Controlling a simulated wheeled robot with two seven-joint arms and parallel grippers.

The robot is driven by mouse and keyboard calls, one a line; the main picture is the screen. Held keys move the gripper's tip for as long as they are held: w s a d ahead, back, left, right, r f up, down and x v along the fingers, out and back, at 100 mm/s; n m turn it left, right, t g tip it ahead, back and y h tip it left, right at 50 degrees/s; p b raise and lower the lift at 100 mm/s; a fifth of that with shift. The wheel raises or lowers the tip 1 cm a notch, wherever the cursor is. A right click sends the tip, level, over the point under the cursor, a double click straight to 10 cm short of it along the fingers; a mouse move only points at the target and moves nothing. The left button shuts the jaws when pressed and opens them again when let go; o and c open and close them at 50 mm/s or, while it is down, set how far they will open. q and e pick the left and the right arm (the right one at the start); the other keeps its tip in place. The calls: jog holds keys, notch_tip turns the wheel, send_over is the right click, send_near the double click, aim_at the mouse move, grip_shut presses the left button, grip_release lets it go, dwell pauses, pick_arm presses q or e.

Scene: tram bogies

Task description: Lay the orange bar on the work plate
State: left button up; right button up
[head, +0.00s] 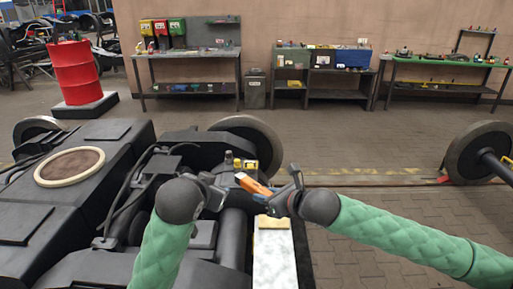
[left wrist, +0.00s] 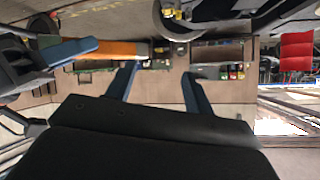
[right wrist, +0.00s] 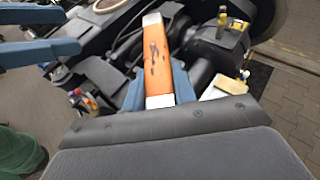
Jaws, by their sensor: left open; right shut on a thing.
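The orange bar (head: 254,186) is in my right gripper (head: 277,203), held above the bogie; one end points up and left in the head view. In the right wrist view the orange bar (right wrist: 157,62) lies between the two blue fingers (right wrist: 157,88) and has pale ends and dark marks. My left gripper (head: 218,190) is open, left of the bar. Its blue fingers (left wrist: 158,82) are apart and empty in the left wrist view, where the orange bar (left wrist: 115,49) shows beyond them. A pale, mottled plate (head: 275,265), probably the work plate, lies below my right gripper.
A yellowish block (head: 272,222) sits at the plate's far end. Small bottles and a yellow item (head: 249,165) stand on the bogie beyond the bar. Workbenches (head: 185,70) line the wall.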

pick_arm(q)
jog(key=w+d+r+m+h, duration=0.1)
jog(key=w+d+r+m, duration=0.15)
jog(key=d+r, duration=0.4)
jog(key=w+d+r+m, duration=0.1)
jog(key=d+r+m, duration=0.2)
jog(key=r, duration=0.7)
jog(key=w+d+r+m+h, duration=0.1)
jog(key=w+d+r+m, duration=0.15)
jog(key=d+r, duration=0.4)
jog(key=m+g+y, duration=0.5)
jog(key=m+g, duration=0.6)
jog(key=m, duration=0.1)
send_over(256, 184)
notch_tip(256, 184, down, 15)
jog(key=shift+m, duration=0.9)
jog(key=shift+s+f, duration=0.1)
jog(key=shift+f, duration=5.8)
